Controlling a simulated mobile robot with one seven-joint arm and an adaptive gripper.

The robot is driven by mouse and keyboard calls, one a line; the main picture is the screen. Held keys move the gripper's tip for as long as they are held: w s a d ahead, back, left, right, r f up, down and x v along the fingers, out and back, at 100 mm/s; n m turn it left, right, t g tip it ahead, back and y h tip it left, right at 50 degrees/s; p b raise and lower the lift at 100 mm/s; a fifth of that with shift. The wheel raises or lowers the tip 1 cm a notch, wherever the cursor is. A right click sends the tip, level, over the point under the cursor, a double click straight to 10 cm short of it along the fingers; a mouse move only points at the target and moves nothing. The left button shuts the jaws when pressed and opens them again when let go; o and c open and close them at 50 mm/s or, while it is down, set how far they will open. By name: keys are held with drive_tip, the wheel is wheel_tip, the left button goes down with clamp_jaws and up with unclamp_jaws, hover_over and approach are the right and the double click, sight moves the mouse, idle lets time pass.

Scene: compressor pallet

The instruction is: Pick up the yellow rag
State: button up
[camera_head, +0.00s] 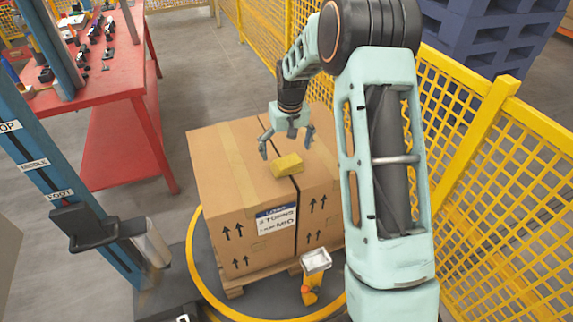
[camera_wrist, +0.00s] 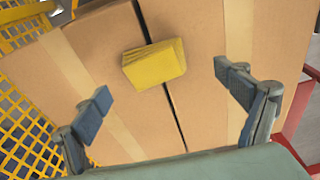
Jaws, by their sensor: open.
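The yellow rag (camera_head: 287,165) is a folded, block-like yellow piece lying on top of a large cardboard box (camera_head: 226,187), close to the dark strap that runs over the box. In the wrist view the rag (camera_wrist: 153,64) lies ahead of the fingers, near the middle of the picture. My gripper (camera_head: 287,147) is above the box top, close over the rag, with its fingers spread. In the wrist view my gripper (camera_wrist: 165,92) has one finger on each side, wide apart, with nothing between the fingertips touching them.
The box stands on a wooden pallet (camera_head: 233,289) within a yellow ring (camera_head: 193,262). A red table (camera_head: 98,75) with tools is at the upper left. Yellow mesh fencing (camera_head: 475,160) runs behind and to the right. A blue post (camera_head: 75,190) stands at the left.

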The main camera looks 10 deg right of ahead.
sight(287, 162)
drive_tip(key=shift+w+d+f, duration=0.1)
drive_tip(key=shift+w+f, duration=0.2)
drive_tip(key=shift+f, duration=0.95)
drive_tip(key=shift+w+d+f, duration=0.1)
drive_tip(key=shift+w+f, duration=0.25)
drive_tip(key=shift+f, duration=0.85)
drive_tip(key=shift+w+d+f, duration=0.1)
drive_tip(key=shift+w+f, duration=0.2)
drive_tip(key=shift+f, duration=0.95)
drive_tip(key=shift+c, duration=0.6)
drive_tip(key=c, duration=1.2)
drive_tip(key=shift+c, duration=0.2)
drive_tip(key=shift+r, duration=0.15)
